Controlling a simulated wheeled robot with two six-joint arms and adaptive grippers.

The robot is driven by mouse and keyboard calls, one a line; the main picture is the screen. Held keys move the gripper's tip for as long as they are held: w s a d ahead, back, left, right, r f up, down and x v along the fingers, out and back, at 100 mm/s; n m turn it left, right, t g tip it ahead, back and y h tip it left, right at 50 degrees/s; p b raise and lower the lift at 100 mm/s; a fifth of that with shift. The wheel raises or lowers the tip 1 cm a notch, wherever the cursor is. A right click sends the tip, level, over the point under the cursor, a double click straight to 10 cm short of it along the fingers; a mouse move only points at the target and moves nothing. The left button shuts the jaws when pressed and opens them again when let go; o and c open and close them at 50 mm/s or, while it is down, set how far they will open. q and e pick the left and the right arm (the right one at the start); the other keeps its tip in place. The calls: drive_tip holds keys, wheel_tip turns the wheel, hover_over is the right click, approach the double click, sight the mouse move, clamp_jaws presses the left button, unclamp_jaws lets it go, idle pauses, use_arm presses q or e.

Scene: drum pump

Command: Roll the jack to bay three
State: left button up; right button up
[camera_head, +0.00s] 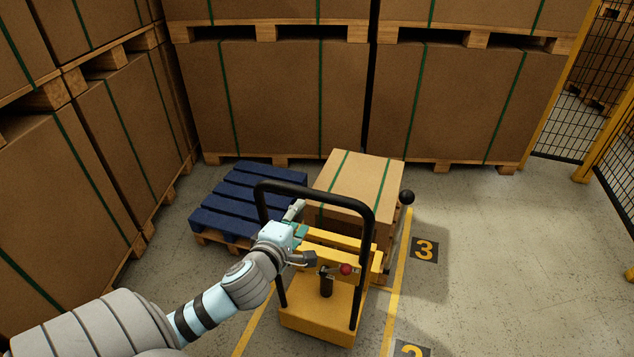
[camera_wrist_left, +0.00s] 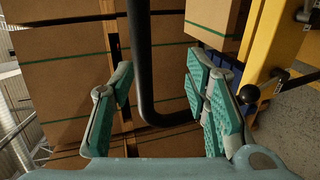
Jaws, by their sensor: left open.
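The yellow jack (camera_head: 318,316) stands on the floor in the middle of the head view, with a black hoop handle (camera_head: 369,235) and a red knob (camera_head: 346,269). A strapped cardboard box (camera_head: 362,180) sits at its far end. The bay three mark (camera_head: 425,250) is on the floor to the jack's right. My left gripper (camera_head: 303,236) is open at the handle, its fingers within the hoop's outline. In the left wrist view the black handle bar (camera_wrist_left: 143,70) shows between the open fingers (camera_wrist_left: 160,108); contact cannot be told. My right gripper is out of view.
A blue pallet (camera_head: 245,197) lies left of the box. Stacked cartons on pallets (camera_head: 290,100) wall off the back and left. A yellow line (camera_head: 396,290) runs beside the jack, with another number mark (camera_head: 410,349) nearer. Floor at the right is clear, up to a mesh fence (camera_head: 562,125).

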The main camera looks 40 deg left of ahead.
sight(310, 197)
use_arm(q)
drive_tip(key=s+d+r+m+p, duration=0.1)
drive_tip(key=s+m+p, duration=0.15)
drive_tip(key=m, duration=0.95)
drive_tip(key=s+d+r+m+p, duration=0.1)
drive_tip(key=s+m, duration=0.2)
drive_tip(key=m, duration=0.8)
drive_tip(key=w+a+m, duration=0.1)
drive_tip(key=w+m, duration=0.3)
drive_tip(key=w+a+f+m, duration=0.1)
drive_tip(key=w+a+m, duration=0.1)
drive_tip(key=w+m, duration=0.2)
drive_tip(key=w+a+f+m+t+b, duration=0.1)
drive_tip(key=w+m, duration=0.4)
drive_tip(key=w, duration=0.1)
drive_tip(key=shift+a, duration=0.2)
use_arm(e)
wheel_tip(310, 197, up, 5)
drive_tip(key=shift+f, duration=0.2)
use_arm(q)
drive_tip(key=shift+c, duration=0.6)
clamp_jaws()
